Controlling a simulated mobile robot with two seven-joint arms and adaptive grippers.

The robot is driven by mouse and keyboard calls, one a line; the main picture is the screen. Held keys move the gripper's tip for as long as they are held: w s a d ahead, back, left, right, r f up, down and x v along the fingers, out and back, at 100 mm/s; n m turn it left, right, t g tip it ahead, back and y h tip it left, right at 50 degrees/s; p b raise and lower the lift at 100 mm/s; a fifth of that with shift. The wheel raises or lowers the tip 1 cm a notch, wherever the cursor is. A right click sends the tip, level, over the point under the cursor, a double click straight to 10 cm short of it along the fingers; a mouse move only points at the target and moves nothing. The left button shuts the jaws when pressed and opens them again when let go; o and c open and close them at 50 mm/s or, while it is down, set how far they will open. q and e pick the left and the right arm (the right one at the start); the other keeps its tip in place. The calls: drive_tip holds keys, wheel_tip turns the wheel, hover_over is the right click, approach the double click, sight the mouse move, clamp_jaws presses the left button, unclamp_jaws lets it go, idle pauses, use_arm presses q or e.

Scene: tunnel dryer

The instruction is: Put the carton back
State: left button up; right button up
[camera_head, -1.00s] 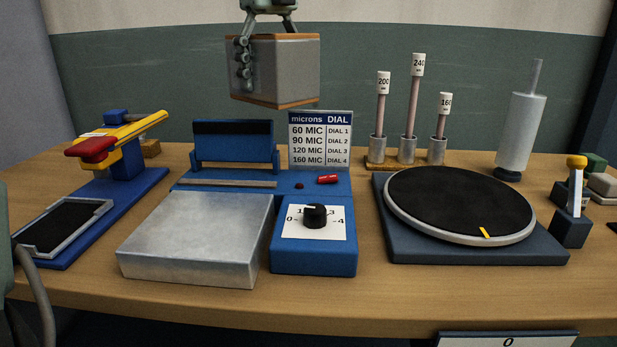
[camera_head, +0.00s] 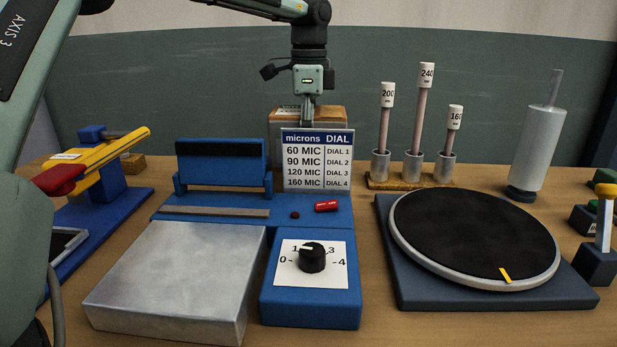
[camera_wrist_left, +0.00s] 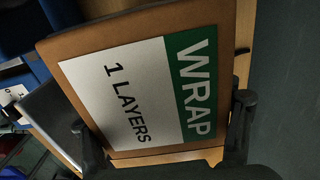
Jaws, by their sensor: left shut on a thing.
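The carton (camera_head: 338,116) has grey sides and a brown top and stands at the back of the bench, partly hidden behind the microns dial sign (camera_head: 318,160). My left gripper (camera_head: 307,116) reaches down from above and is shut on the carton. In the left wrist view the carton's top (camera_wrist_left: 130,95) carries a white and green label reading "WRAP" and "1 LAYERS", with a finger at either side. The carton's bottom is hidden, so I cannot tell whether it touches the bench. My right gripper is not in view.
A blue dial unit (camera_head: 312,275) and a metal block (camera_head: 170,280) stand in front. A black turntable (camera_head: 475,235), several labelled rods in metal holders (camera_head: 412,168) and a grey cylinder (camera_head: 538,150) are to the right. A yellow-and-blue device (camera_head: 105,170) is at the left.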

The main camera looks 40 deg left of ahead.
use_arm(q)
drive_tip(key=shift+f, duration=0.95)
wheel_tip(320, 180, down, 3)
drive_tip(key=shift+w+f, duration=0.1)
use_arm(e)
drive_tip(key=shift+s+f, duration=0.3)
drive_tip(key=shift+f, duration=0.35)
use_arm(q)
drive_tip(key=shift+f, duration=0.1)
drive_tip(key=o, duration=1.5)
drive_tip(key=shift+f, duration=0.1)
drive_tip(key=shift+o, duration=1.9)
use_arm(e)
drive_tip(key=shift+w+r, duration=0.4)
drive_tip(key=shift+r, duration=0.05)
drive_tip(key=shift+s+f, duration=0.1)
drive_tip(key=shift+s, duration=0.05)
